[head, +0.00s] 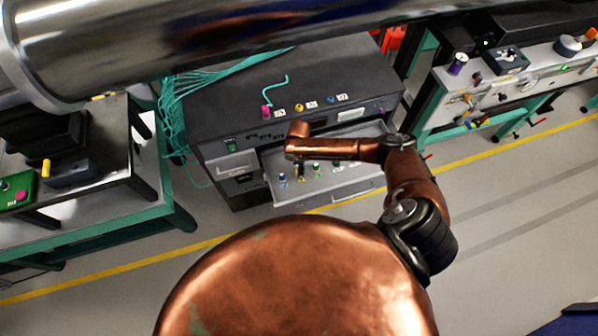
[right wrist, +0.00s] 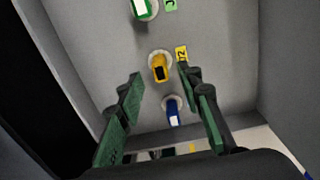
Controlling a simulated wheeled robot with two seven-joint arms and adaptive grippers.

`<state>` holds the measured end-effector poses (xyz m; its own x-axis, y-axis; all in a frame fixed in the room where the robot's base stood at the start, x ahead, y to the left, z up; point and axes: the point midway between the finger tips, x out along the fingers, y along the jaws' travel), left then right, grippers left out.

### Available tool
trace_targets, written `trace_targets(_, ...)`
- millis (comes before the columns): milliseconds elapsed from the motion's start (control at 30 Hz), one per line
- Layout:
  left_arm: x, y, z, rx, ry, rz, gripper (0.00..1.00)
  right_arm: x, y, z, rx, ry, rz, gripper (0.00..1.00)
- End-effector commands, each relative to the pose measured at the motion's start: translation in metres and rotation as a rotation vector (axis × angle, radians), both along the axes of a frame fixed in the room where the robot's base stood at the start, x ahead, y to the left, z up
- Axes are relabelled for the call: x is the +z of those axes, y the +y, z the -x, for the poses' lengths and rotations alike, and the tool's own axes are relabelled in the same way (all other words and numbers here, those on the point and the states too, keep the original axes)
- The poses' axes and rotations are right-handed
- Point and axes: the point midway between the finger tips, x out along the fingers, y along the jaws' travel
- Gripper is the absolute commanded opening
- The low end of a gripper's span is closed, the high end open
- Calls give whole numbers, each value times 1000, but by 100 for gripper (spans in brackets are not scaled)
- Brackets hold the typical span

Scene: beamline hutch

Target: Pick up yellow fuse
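The yellow fuse (right wrist: 159,68) stands in a round pale socket on the drawer floor, beside a small yellow number tag (right wrist: 181,54). My right gripper (right wrist: 161,80) is open, its green-padded fingers on either side of the view, with the yellow fuse between and beyond their tips. I see no contact with it. In the head view my right arm reaches from the right over the open drawer (head: 345,187), and the wrist largely hides the gripper. My left gripper is not in view.
A blue fuse (right wrist: 173,112) stands near the yellow one, between the fingers in view. A green fuse (right wrist: 143,9) stands farther along the row. Drawer walls rise on both sides. The dark cabinet (head: 250,100) carries small coloured items and a teal cable (head: 275,88) on top.

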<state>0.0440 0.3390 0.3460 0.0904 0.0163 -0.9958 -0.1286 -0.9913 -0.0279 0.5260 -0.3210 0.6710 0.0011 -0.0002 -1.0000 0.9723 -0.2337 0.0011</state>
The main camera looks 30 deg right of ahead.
Motion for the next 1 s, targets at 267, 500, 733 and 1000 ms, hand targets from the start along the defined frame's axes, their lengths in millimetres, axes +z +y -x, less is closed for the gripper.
trace_targets(267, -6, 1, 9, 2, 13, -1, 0, -34, -2, 1, 0, 1, -1, 33)
trace_targets(500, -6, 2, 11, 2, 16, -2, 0, -35, -2, 1, 0, 1, 0, 33)
trace_targets(733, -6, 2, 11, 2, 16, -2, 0, -35, -2, 1, 0, 1, 0, 18)
trace_targets(1000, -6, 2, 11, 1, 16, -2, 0, -35, -2, 1, 0, 1, 0, 0)
